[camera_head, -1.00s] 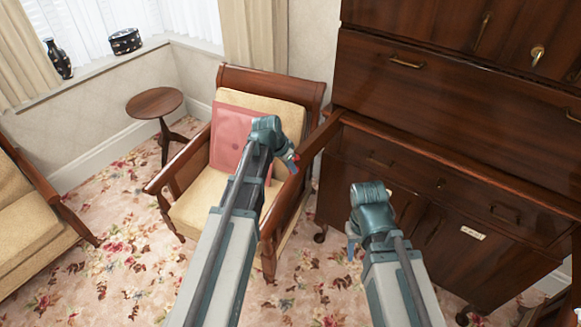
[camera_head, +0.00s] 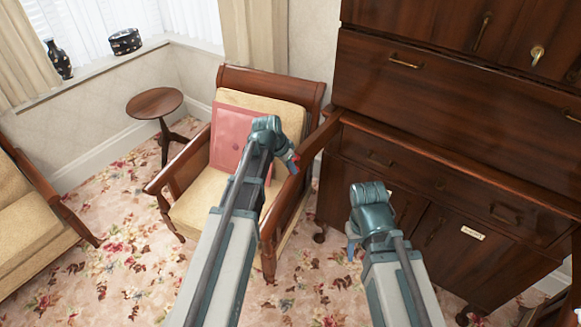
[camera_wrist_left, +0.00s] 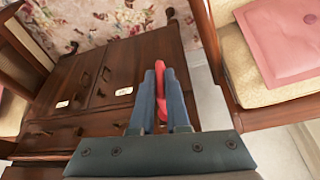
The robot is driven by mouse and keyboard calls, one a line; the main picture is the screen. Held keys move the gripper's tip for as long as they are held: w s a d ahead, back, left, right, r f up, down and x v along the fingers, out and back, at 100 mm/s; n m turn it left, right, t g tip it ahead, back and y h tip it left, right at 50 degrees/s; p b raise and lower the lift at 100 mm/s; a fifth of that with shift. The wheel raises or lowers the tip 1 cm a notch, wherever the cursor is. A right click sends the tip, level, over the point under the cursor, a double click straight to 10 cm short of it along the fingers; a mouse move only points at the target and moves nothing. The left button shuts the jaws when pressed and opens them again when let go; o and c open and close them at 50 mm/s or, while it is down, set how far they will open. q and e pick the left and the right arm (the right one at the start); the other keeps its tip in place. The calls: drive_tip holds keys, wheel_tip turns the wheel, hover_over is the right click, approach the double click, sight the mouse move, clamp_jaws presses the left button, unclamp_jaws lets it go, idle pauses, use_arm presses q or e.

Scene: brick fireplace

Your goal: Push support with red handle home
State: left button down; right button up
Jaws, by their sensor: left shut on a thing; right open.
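The red handle (camera_head: 296,160) shows at the tip of my left gripper (camera_head: 291,163) in the head view, in front of the cabinet's left end. In the left wrist view the red handle (camera_wrist_left: 162,75) stands between the two fingers of my left gripper (camera_wrist_left: 160,98), which is shut on it. A dark wooden bar (camera_head: 322,133) reaches out from the cabinet's left side near the handle. I cannot tell for sure whether it is the support. My right gripper (camera_head: 352,245) is open, low in front of the cabinet, its fingers mostly hidden by its wrist.
The dark wooden cabinet (camera_head: 440,120) fills the right side. An armchair (camera_head: 194,212) with a pink cushion (camera_head: 229,133) stands close beside my left arm. A small round table (camera_head: 154,102) and a sofa (camera_head: 28,232) are further left. Flowered carpet (camera_head: 125,262) is free between them.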

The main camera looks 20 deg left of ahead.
sight(332, 124)
idle(0.3)
use_arm(q)
drive_tip(key=w+d, duration=0.3)
drive_tip(key=w, duration=0.5)
drive_tip(key=w+d, duration=0.3)
drive_tip(key=w, duration=0.6)
drive_tip(key=w+d, duration=0.3)
drive_tip(key=w, duration=0.5)
drive_tip(key=shift+w, duration=0.15)
drive_tip(key=shift+w+d, duration=0.15)
drive_tip(key=shift+w, duration=0.1)
drive_tip(key=c, duration=0.9)
unclamp_jaws()
drive_tip(key=shift+w+d, duration=0.1)
drive_tip(key=shift+r, duration=0.15)
